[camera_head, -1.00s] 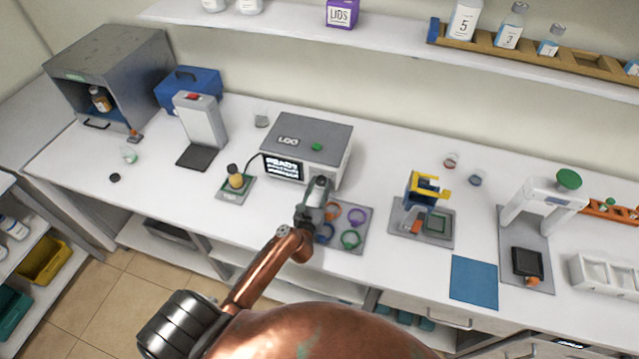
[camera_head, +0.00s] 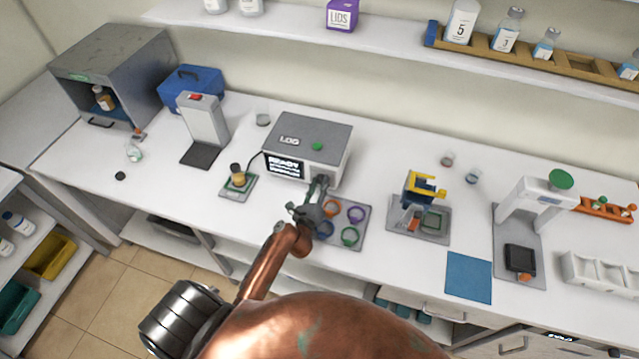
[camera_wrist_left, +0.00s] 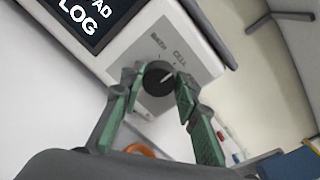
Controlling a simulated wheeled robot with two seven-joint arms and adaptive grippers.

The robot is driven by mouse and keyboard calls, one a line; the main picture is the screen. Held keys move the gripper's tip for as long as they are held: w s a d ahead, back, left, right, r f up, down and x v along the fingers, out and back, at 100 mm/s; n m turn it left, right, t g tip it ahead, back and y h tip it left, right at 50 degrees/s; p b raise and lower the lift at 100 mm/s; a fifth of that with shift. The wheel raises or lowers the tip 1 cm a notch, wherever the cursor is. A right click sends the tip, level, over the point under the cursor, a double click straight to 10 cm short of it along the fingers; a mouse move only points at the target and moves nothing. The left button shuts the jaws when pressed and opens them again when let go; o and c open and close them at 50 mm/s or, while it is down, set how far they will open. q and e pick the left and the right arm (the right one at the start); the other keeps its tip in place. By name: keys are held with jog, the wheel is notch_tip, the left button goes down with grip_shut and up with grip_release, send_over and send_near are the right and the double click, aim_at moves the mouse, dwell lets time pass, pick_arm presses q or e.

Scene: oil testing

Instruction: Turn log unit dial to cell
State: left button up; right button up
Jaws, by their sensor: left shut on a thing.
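The log unit (camera_head: 310,135) is a grey-topped white box marked LOG, with a lit screen (camera_head: 285,166) on its front. In the left wrist view its black round dial (camera_wrist_left: 156,84) sits on a grey panel below the labels BATH and CELL. A white mark on the dial points up and right, roughly to the CELL side. My left gripper (camera_head: 321,184) is at the right part of the unit's front. In the wrist view its green-grey fingers (camera_wrist_left: 158,86) close on the dial from both sides. In the head view the gripper hides the dial. My right gripper is out of view.
A grey mat with coloured rings (camera_head: 360,230) lies below my left gripper. A yellow and blue device (camera_head: 422,190) and a blue mat (camera_head: 468,278) are to the right, with bare bench between.

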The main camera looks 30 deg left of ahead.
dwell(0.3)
pick_arm(q)
jog(key=o, duration=1.2)
jog(key=shift+c, duration=0.2)
jog(key=shift+s, duration=0.25)
jog(key=v, duration=1.1)
jog(key=shift+s+d, duration=0.15)
jog(key=shift+s, duration=0.1)
jog(key=shift+r, duration=0.1)
